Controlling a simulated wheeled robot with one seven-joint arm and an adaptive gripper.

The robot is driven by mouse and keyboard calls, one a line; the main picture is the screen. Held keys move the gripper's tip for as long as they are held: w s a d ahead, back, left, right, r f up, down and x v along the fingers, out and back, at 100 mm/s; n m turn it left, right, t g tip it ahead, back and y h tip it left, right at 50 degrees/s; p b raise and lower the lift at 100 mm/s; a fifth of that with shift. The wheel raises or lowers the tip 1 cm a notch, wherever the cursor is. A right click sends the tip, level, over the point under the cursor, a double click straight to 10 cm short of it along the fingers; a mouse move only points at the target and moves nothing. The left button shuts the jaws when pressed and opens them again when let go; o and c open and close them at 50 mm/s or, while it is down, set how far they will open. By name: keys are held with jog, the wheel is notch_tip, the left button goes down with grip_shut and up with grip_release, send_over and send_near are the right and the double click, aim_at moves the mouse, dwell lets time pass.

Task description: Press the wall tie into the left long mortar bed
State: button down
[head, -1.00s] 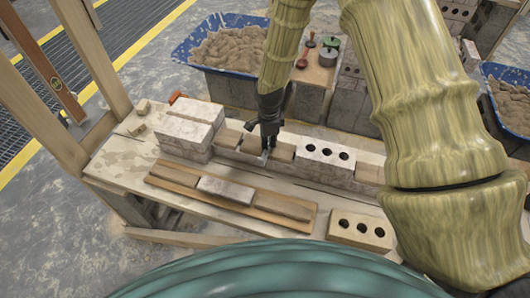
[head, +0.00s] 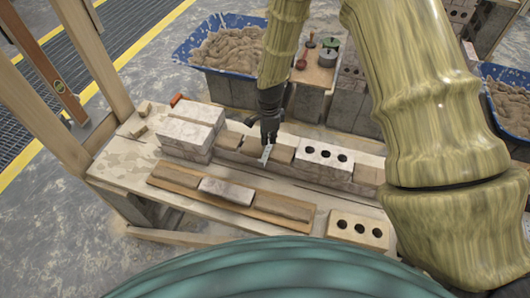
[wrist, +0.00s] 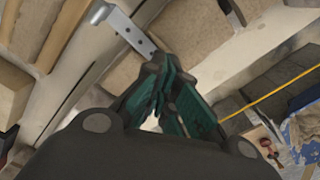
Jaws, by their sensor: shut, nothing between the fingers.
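The wall tie (head: 266,154) is a thin pale metal strip lying across the brick course, its near end jutting towards the front. The wrist view shows it as a grey strip with a hole (wrist: 124,27), just beyond my fingertips. My gripper (head: 269,141) is shut and empty, pointing down right above the tie's back end; its green-padded fingers meet in the wrist view (wrist: 160,75). Tan mortar beds top the course, one left of the tie (head: 229,140) and one right of it (head: 282,150). I cannot tell how deep the tie sits.
White bricks (head: 191,129) stand left on the course and a three-hole brick (head: 325,154) right. In front lie a plank with a brick (head: 226,191) and another holed brick (head: 358,231). Blue mortar tubs (head: 190,56) stand behind.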

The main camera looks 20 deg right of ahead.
aim_at(268, 149)
notch_tip(268, 149, up, 6)
jog(key=p, duration=0.3)
jog(key=shift+f, duration=0.15)
dwell(0.3)
jog(key=shift+s+f, duration=0.1)
dwell(0.6)
